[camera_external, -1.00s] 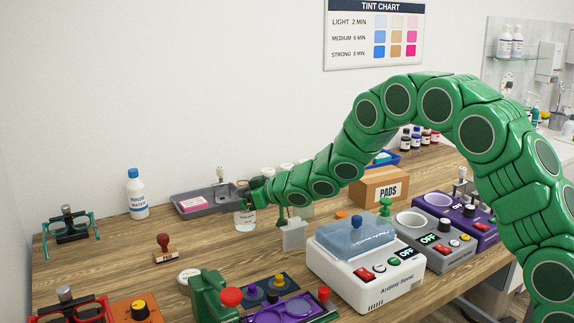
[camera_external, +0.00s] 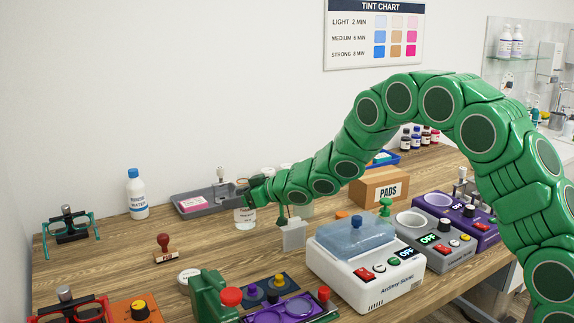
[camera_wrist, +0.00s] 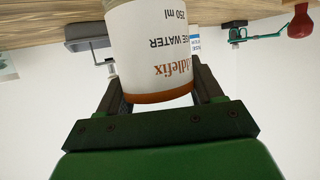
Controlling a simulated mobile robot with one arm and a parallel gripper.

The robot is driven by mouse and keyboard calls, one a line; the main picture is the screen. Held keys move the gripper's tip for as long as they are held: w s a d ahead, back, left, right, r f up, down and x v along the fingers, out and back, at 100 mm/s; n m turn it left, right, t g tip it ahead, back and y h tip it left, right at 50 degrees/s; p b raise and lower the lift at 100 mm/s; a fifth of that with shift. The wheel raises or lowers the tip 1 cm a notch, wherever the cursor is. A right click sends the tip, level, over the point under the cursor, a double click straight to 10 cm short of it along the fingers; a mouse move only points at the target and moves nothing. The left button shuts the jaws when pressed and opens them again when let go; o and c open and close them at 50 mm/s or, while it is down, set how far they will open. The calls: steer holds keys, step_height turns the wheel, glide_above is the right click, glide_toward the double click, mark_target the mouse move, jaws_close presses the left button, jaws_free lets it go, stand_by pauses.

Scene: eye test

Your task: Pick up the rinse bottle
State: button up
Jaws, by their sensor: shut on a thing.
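My gripper (camera_external: 248,192) is shut on a white-labelled bottle (camera_external: 245,218) near the middle of the table. In the wrist view my gripper's fingers (camera_wrist: 158,92) flank this bottle (camera_wrist: 150,40), which appears upside down. Its label reads "SE WATER" and "250 ml", with brown lettering and a brown band; the start of the line is hidden. I cannot tell whether its base touches the table. Another bottle, white with a blue cap and marked "RINSE WATER" (camera_external: 137,197), stands upright at the left back, apart from my gripper.
A grey tray (camera_external: 181,209) with a pink block lies behind the held bottle. A small white block (camera_external: 293,236) stands just to its right. A stamp (camera_external: 164,246) is at front left. A white machine (camera_external: 365,275) and the PADS box (camera_external: 380,187) are at right.

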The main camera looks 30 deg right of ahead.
steer(key=shift+r, duration=1.35)
steer(key=s+d+r, duration=0.3)
steer(key=s+r, duration=0.6)
steer(key=s, duration=0.4)
steer(key=shift+s+d+r, duration=0.15)
steer(key=shift+d+r, duration=0.05)
steer(key=shift+r, duration=0.2)
